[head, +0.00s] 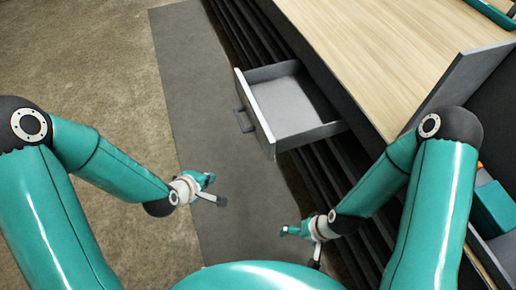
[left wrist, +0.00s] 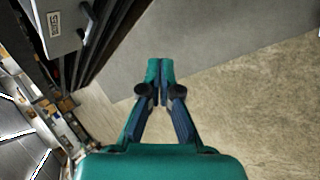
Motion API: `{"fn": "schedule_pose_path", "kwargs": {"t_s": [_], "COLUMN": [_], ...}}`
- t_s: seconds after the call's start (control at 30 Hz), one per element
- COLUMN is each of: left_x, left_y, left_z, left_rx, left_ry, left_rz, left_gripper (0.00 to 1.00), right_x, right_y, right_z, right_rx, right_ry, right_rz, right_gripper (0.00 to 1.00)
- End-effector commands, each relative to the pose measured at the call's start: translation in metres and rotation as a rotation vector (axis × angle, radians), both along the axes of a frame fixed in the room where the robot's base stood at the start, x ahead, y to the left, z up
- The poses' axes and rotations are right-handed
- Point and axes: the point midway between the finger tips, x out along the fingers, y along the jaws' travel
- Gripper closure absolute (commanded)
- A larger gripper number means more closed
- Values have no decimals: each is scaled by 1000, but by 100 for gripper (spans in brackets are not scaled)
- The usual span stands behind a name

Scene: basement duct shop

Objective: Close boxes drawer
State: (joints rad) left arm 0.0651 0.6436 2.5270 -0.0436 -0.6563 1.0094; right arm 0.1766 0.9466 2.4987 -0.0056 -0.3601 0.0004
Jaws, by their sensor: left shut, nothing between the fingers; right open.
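An open drawer (head: 273,78) with a grey inside sticks out from the bench, and it looks empty. Its dark handle (head: 243,119) is on the front, facing left. In the left wrist view a grey drawer front (left wrist: 62,30) with a small label and a dark handle (left wrist: 88,22) shows at the upper left; the label is too small to read surely. My left gripper (head: 217,189) is shut and empty, below and left of the drawer, apart from it. It also shows in the left wrist view (left wrist: 160,68). My right gripper (head: 300,243) is open, below the drawer and touching nothing visible.
The wooden bench top (head: 380,50) lies right of the drawer, above dark slatted fronts. A teal box (head: 494,208) and an orange item sit low at the right edge. A grey mat (head: 195,85) on the brown floor (head: 100,60) leaves free room left of the drawer.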

Motion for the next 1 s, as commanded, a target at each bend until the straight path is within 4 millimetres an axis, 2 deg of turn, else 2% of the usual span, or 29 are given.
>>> {"fn": "schedule_pose_path", "kwargs": {"t_s": [0.03, 0.2, 0.4, 0.57, 0.7, 0.8, 0.9, 1.0], "left_x": [13, 41, 54, 51, 41, 33, 25, 21], "left_y": [-2, -9, -22, -33, -42, -49, -54, -58], "left_z": [-12, 0, 16, 25, 26, 26, 26, 24], "left_rx": [-25, -125, -224, -272, -305, -327, -345, -356], "left_ry": [-59, -233, -425, -567, -670, -728, -769, -791], "left_rz": [30, 106, 125, 97, 62, 40, 22, 8], "left_gripper": [100, 100, 100, 100, 100, 100, 100, 100], "right_x": [0, 0, 0, 0, 0, 0, 0, 0], "right_y": [0, 0, 0, 0, 0, 0, 0, 0], "right_z": [-36, -100, -172, -228, -274, -302, -322, -334], "right_rx": [0, 0, 0, 0, 0, 0, 0, 0], "right_ry": [0, 1, 0, 0, 0, 0, 0, 0], "right_rz": [0, 0, 0, 0, 0, 0, 0, 0], "right_gripper": [0, 0, 0, 0, 0, 0, 0, 0]}}
